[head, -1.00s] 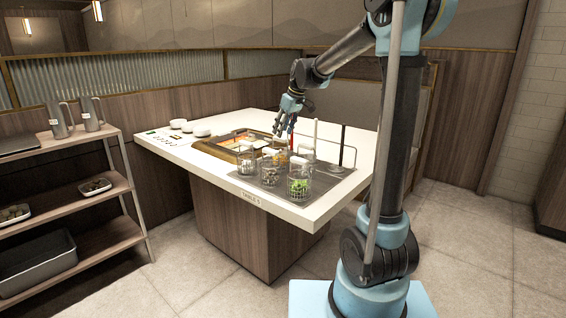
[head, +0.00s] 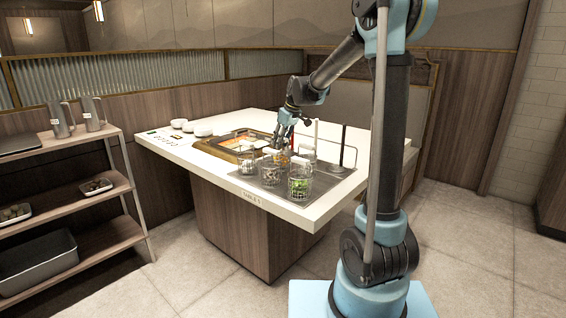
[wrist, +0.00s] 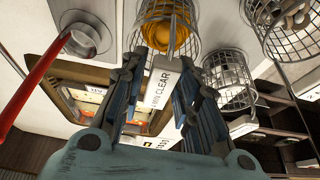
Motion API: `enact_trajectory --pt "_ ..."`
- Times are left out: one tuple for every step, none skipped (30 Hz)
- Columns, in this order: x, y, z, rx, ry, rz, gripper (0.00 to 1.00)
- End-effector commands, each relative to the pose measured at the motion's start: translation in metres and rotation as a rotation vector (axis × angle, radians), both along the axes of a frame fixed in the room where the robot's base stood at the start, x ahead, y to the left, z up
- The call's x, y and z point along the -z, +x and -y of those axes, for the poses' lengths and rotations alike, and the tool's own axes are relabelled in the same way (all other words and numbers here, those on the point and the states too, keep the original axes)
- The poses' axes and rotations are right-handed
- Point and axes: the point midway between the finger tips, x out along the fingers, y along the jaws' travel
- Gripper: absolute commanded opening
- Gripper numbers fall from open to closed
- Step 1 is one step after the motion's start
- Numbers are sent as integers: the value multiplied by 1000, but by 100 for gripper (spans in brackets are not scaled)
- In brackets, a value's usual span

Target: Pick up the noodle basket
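Several wire baskets stand on the grey panel of the table. The one with yellow-orange contents (wrist: 170,38), which looks like the noodle basket, is at the top middle of the wrist view. In the head view it is partly hidden behind my gripper (head: 281,138). A white tag (wrist: 163,82) with printed letters, partly readable as "CLEAR", shows between the fingers. My gripper (wrist: 158,92) is open, its fingers apart on either side of the tag. I cannot tell whether they touch anything.
A basket with green contents (head: 300,184) stands at the front. A basket of pale pieces (wrist: 290,22) is at right in the wrist view. A red handle (wrist: 38,83) rises beside a round steel well (wrist: 84,40). Upright rods (head: 342,146) stand at the panel's right.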

Motion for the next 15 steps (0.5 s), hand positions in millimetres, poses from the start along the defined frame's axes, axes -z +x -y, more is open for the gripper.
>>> enact_trajectory --pt "0 0 0 0 0 0 9" --pt "0 0 0 0 0 0 3" --pt "0 0 0 0 0 0 0" --pt "0 0 0 0 0 0 0" --pt "0 0 0 0 0 0 0" --pt "0 0 0 0 0 0 0" --pt "0 0 0 0 0 0 0" --pt "0 0 0 0 0 0 0" --pt "0 0 0 0 0 0 0" --pt "0 0 0 0 0 0 0" --pt "0 0 0 0 0 0 0" --pt "-1 0 0 0 0 0 0" --pt "-2 0 0 0 0 0 0" --pt "-3 0 0 0 0 0 0" --pt "-5 0 0 0 0 0 0"
